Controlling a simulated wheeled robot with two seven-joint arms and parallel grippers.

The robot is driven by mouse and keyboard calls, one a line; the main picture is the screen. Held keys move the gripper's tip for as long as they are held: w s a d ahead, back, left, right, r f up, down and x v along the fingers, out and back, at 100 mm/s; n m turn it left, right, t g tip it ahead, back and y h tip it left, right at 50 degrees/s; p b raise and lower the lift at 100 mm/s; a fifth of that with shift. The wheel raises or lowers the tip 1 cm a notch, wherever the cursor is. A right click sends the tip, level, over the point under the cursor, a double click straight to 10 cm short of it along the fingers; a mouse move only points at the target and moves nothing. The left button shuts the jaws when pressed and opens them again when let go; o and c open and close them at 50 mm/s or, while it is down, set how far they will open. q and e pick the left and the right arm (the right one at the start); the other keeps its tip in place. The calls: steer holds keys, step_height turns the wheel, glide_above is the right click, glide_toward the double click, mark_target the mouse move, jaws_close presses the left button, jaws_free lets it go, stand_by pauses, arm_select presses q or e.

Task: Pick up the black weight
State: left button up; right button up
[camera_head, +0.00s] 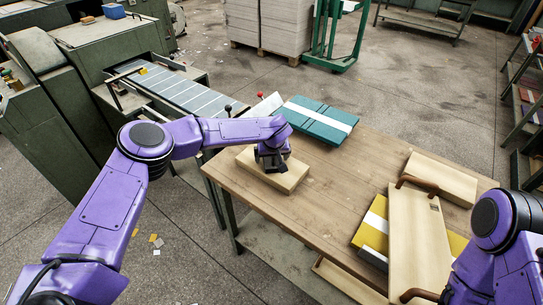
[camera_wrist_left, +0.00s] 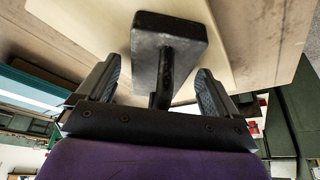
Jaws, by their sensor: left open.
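The black weight (camera_wrist_left: 168,38) has a block-shaped body and a thin stem and sits on a pale wooden block (camera_head: 290,180) on the table. My left gripper (camera_wrist_left: 158,70) is open, with one finger on each side of the weight's stem. Gaps show between the fingers and the stem. In the head view my left gripper (camera_head: 272,158) is over the pale block and mostly hides the weight. My right arm shows at the lower right, but its gripper is out of the picture.
A teal stack with a white band (camera_head: 320,118) lies behind my left gripper. A board with brown handles (camera_head: 415,240) and a yellow stack (camera_head: 374,222) lie at the right. The feeder's slatted bed (camera_head: 185,92) is at the left. The table's middle (camera_head: 345,180) is clear.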

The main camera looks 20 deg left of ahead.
arm_select(q)
jaws_close()
steer(key=shift+w+r, duration=0.1)
stand_by(0.3)
